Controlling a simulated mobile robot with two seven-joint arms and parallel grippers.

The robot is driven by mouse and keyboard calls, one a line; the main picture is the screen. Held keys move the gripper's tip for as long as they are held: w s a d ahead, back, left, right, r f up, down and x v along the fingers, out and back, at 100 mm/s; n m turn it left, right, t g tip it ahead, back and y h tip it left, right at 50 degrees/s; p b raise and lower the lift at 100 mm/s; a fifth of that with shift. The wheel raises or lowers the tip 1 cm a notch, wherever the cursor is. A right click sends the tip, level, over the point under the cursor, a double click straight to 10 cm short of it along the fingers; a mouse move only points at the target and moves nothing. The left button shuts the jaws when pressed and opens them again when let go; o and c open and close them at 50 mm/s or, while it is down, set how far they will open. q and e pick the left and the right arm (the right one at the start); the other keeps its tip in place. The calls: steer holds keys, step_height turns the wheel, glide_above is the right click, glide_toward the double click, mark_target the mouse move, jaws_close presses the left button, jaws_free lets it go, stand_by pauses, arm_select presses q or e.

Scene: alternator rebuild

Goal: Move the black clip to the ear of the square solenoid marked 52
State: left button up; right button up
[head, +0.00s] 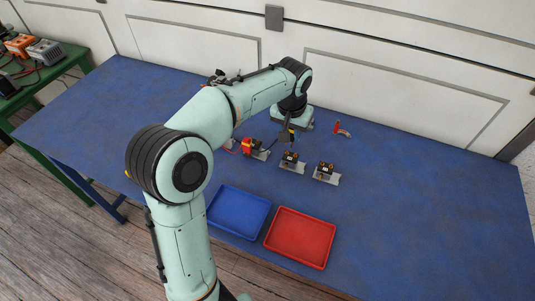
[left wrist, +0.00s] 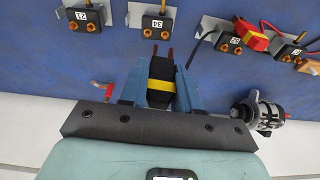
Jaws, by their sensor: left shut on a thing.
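My left gripper (left wrist: 160,80) is shut on the black clip (left wrist: 161,85), which has a yellow band and copper-coloured jaws. In the head view the clip (head: 291,136) hangs below the gripper, above the row of solenoids. In the left wrist view, solenoids marked 21 (left wrist: 87,15) and 34 (left wrist: 157,24) stand left and ahead of the clip. Right of them stand a third solenoid (left wrist: 229,40) and a fourth (left wrist: 290,50); their small tilted labels are hard to read, so I cannot tell which is 52. The clip appears apart from all solenoids. My right gripper is not in view.
A red clip (left wrist: 253,39) with a red wire sits between the third and fourth solenoids. An alternator (left wrist: 260,112) and a red-handled item (head: 341,130) lie near the wall. Blue (head: 239,236) and red (head: 297,264) trays stand in front. The table's right side is clear.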

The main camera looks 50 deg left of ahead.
mark_target(255, 149)
arm_select(q)
steer(key=s+a+f, duration=0.1)
steer(key=a, duration=0.1)
steer(key=s+a+f+b, duration=0.1)
steer(key=a, duration=0.1)
steer(key=s+a+f+b, duration=0.1)
steer(key=a, duration=0.1)
steer(key=shift+s+f, duration=0.25)
steer(key=shift+f, duration=0.1)
steer(key=shift+s+f+b, duration=0.15)
steer(key=shift+f+b, duration=0.4)
steer(key=shift+f, duration=0.2)
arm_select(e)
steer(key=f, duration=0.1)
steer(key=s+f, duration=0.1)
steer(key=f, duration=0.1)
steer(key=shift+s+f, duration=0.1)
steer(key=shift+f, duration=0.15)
arm_select(q)
steer(key=shift+f+b, duration=0.9)
steer(key=shift+f, duration=0.3)
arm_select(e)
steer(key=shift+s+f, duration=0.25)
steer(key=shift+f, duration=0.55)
arm_select(q)
steer(key=o, duration=0.9)
